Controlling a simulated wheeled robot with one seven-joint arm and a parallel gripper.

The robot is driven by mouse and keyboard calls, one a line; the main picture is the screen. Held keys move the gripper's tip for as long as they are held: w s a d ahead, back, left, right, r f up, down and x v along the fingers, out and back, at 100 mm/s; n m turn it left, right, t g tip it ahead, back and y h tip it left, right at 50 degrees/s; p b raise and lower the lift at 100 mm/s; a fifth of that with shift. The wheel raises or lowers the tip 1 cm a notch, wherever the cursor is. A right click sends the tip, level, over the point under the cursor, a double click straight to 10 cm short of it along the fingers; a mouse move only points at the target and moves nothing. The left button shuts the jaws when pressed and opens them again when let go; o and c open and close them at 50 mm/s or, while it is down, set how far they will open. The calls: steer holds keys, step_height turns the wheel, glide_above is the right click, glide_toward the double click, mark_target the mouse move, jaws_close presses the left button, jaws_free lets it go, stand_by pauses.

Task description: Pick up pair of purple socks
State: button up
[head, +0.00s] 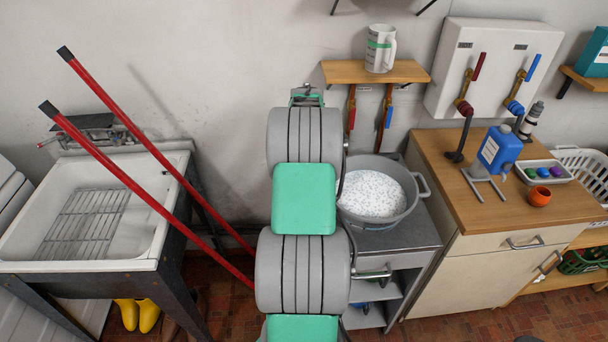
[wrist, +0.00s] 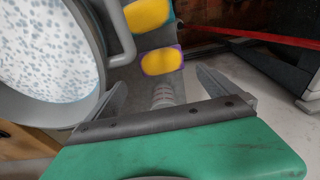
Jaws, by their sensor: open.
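In the head view a small rounded purple bundle (head: 557,172) lies at the right end of a white tray (head: 530,180) on the wooden counter. It may be the rolled purple socks, but it is too small to be sure. A green and a blue bundle lie beside it. My gripper (wrist: 160,80) is open in the wrist view, its two fingers spread. Between and beyond them is a grey surface with yellow patches (wrist: 162,60), one edged in purple, and a pale ribbed piece; I cannot tell what these are. No object is gripped. My arm hides the gripper in the head view.
A grey basin (head: 412,210) of speckled white contents stands right of my arm, and left in the wrist view (wrist: 110,62). A blue bottle (head: 498,150) and an orange pot (head: 539,196) stand by the tray. Red poles (head: 150,181) lean across the sink at left.

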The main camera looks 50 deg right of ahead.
steer(key=f, duration=0.2)
steer(key=f+p, duration=0.1)
steer(key=f, duration=0.2)
steer(key=w+f+p, duration=0.1)
steer(key=f, duration=0.1)
steer(key=shift+d+f, duration=0.15)
steer(key=shift+d, duration=0.05)
steer(key=c, duration=1.5)
steer(key=shift+o, duration=0.2)
step_height(320, 180, up, 10)
steer(key=shift+r+b, duration=0.1)
steer(key=shift+b, duration=1.05)
